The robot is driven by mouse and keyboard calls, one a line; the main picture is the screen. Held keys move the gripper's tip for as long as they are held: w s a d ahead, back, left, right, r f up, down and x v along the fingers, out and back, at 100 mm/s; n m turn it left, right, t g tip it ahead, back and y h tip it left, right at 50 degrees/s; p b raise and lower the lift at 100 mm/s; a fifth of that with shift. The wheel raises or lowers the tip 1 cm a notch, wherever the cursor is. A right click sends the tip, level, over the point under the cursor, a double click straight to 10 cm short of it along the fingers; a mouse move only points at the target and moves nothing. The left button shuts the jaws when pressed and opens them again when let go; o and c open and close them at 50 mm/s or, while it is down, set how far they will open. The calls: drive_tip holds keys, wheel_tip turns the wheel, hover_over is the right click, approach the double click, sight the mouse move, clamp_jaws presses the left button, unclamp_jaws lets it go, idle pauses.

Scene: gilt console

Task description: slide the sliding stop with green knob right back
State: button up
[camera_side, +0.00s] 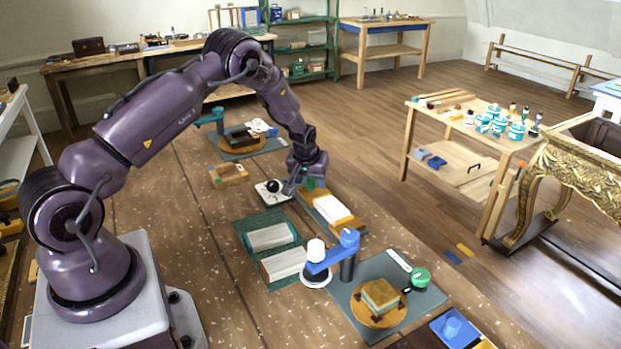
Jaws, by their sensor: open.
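My purple arm reaches over the table, and my gripper (303,186) is low at the far end of a long wooden board (347,229). The jaws are open. A small green part (312,183), which looks like the green knob of the sliding stop, shows right beside the fingers. The gripper hides most of the stop, and I cannot tell whether the fingers touch it. A white block (332,208) lies on the same board, on the near side of the gripper.
Left of the gripper is a white plate with a black knob (272,187). Nearer are a green tray with pale blocks (262,222), a blue bracket (346,240) and a grey mat (430,300) with a round wooden turntable and another green knob (420,277). A wooden piece (228,175) lies farther left.

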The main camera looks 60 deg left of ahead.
drive_tip(key=shift+c, duration=0.2)
clamp_jaws()
drive_tip(key=shift+a, duration=1.85)
drive_tip(key=shift+o, duration=0.2)
unclamp_jaws()
drive_tip(key=shift+d, duration=0.1)
drive_tip(key=v, duration=1.3)
